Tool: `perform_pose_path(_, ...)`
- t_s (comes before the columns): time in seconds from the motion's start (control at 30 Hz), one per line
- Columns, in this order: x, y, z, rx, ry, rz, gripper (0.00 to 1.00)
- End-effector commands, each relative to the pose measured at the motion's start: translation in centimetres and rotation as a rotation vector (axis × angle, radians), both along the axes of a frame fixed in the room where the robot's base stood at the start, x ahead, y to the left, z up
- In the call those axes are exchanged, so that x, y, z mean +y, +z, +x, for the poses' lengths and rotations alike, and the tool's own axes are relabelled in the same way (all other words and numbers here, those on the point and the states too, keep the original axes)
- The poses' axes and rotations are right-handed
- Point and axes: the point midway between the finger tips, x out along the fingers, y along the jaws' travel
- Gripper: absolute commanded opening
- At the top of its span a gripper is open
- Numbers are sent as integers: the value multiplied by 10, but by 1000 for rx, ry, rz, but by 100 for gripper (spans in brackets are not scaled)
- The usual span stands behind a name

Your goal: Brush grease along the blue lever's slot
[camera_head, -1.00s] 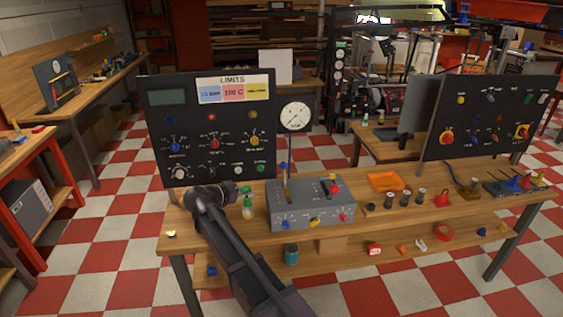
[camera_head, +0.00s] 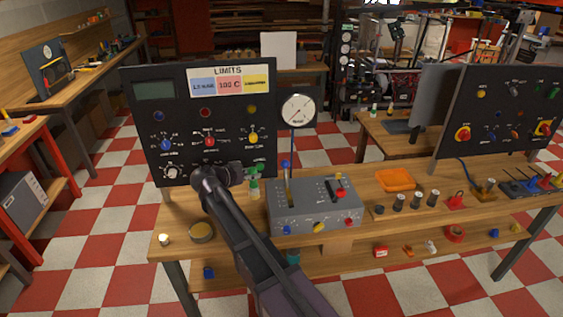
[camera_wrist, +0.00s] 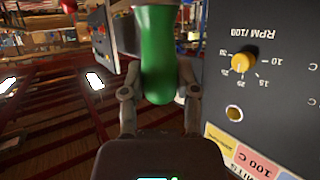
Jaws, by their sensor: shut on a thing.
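My gripper (camera_head: 250,174) is shut on a green handle (camera_wrist: 158,60), seen upright between the fingers in the wrist view. In the head view a small green and pale piece (camera_head: 254,187) shows just below the gripper; its lower end is too small to make out. The blue lever (camera_head: 285,164) stands on the grey box (camera_head: 315,214), right of my gripper. Its slot (camera_head: 290,197) is a brownish strip in the box's top. My gripper is left of the box and apart from it. A round yellowish tin (camera_head: 201,232) sits on the bench left of my arm.
A black limits panel (camera_head: 190,115) stands close behind my gripper; its yellow knob (camera_wrist: 243,60) shows in the wrist view. A dial gauge (camera_head: 297,111) rises behind the box. A red lever (camera_head: 341,193), several dark cylinders (camera_head: 415,199) and an orange tray (camera_head: 395,180) lie to the right.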

Motion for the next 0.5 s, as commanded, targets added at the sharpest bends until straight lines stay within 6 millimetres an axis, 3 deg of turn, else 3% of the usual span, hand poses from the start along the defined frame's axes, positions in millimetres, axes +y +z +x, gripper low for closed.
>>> perform_pose_path(0.5,8,0,-3,0,10,0,0)
